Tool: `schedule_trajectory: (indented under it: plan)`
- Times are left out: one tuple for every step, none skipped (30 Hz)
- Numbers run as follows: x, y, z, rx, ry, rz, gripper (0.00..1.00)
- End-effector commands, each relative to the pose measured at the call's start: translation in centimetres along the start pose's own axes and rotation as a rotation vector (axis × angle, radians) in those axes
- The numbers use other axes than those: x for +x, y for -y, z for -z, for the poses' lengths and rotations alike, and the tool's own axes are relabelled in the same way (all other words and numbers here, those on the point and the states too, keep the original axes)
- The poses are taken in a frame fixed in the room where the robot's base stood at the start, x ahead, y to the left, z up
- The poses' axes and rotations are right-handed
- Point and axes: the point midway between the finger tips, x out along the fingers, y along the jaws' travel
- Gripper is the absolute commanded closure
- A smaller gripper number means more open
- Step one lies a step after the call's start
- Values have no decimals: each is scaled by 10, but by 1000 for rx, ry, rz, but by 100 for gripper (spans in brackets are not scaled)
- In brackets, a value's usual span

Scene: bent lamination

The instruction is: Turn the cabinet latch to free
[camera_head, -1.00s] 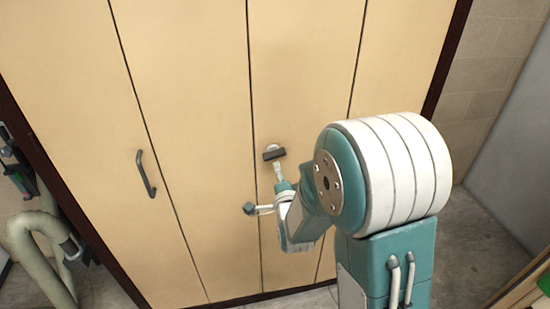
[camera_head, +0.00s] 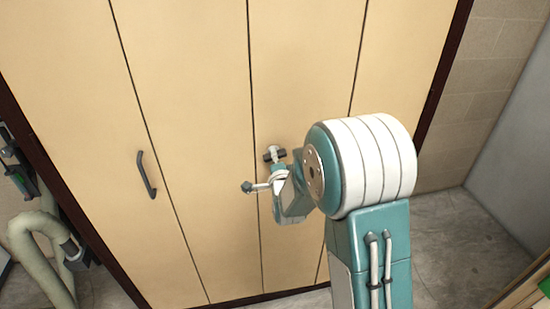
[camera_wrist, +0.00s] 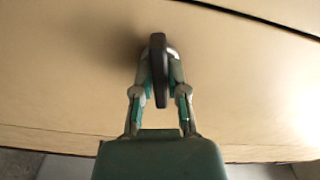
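The cabinet latch (camera_head: 268,156) is a short dark bar on a round light mount on the tan cabinet front. In the head view it lies roughly level, partly hidden by my gripper (camera_head: 274,153). In the wrist view the dark latch (camera_wrist: 159,68) stands edge-on between the two fingers of my gripper (camera_wrist: 160,65). One fingertip is on each side of the bar, very close to it. I cannot tell whether the fingers press on it or leave a thin gap.
A dark curved handle (camera_head: 146,174) is on the panel to the left. Thin seams divide the tall tan panels (camera_head: 190,90). A pale hose (camera_head: 40,245) stands at the lower left. Grey floor (camera_head: 455,240) is open at the right.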

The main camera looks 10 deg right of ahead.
Motion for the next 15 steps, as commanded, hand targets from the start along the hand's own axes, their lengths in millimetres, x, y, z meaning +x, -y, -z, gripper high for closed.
schedule_trajectory:
  plan:
    - [0,-2,0,0,0,-4,100]
    - [0,-2,0,0,0,-4,100]
    - [0,-2,0,0,0,-4,100]
    - [0,-2,0,2,0,-5,100]
    - [0,-2,0,6,0,-5,100]
    - [0,-2,0,16,1,-5,100]
    - [0,-2,0,29,0,-6,100]
    - [0,-2,0,47,0,-6,100]
    - [0,-2,0,75,0,-6,100]
    - [0,-3,0,97,0,-6,100]
    - [0,-3,0,120,0,-7,100]
    - [0,-3,0,150,0,-7,100]
    - [0,-3,0,172,0,-7,100]
    - [0,-3,0,190,0,-8,100]
    - [0,-3,0,212,0,-8,100]
